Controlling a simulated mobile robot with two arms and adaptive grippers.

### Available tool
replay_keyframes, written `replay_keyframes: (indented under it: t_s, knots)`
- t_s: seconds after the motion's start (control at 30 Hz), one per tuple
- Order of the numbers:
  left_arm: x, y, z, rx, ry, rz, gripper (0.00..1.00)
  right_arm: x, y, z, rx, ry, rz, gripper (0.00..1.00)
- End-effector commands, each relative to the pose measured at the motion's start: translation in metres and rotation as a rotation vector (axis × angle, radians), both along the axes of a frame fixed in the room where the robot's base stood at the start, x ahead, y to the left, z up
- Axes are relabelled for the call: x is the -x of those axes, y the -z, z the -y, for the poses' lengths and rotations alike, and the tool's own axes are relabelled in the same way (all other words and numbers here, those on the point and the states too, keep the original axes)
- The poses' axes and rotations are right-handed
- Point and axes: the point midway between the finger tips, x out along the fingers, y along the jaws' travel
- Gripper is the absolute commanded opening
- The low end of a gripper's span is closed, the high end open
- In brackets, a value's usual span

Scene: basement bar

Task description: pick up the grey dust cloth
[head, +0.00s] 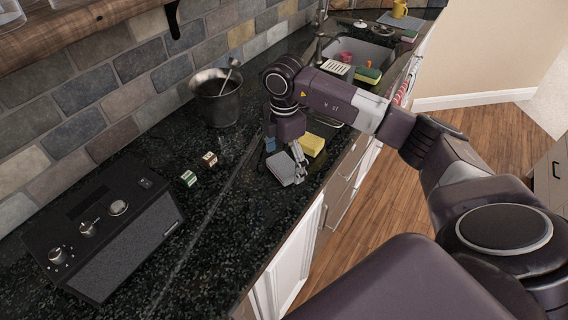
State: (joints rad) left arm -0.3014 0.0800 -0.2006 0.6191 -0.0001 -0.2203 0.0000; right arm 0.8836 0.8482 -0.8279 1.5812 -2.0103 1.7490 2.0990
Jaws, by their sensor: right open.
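The grey dust cloth (281,170) looks like a small, flat, folded grey piece lying on the dark speckled counter (235,205), near its front edge. My right gripper (287,160) points down over the cloth from behind and is open. A finger shows at the cloth's right side; whether it touches the cloth I cannot tell. The gripper hides part of the cloth's far side. My left gripper is not in view.
A yellow sponge (312,145) lies just right of the gripper. Two small dice-like blocks (188,178) (210,159) lie left of the cloth. A sink (366,54) is behind.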

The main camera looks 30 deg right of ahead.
Motion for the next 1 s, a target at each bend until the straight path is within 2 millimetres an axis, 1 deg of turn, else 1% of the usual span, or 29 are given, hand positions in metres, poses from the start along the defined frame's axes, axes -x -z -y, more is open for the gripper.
replay_keyframes:
  t_s: [0.1, 0.3, 0.7, 1.0]
  knots:
    - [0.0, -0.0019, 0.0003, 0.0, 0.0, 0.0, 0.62, 0.0006, 0.0066, -0.0002, 0.0, -0.001, -0.002, 0.89]
    - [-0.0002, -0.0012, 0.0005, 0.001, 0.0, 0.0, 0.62, 0.0002, 0.0071, -0.0005, -0.001, -0.001, 0.0, 0.88]
    - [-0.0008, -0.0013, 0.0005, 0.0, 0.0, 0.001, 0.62, 0.0001, 0.0067, -0.0007, -0.001, -0.002, 0.0, 0.45]
    - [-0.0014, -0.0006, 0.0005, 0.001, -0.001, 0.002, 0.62, -0.0003, 0.0044, -0.0007, -0.001, -0.002, 0.001, 0.44]
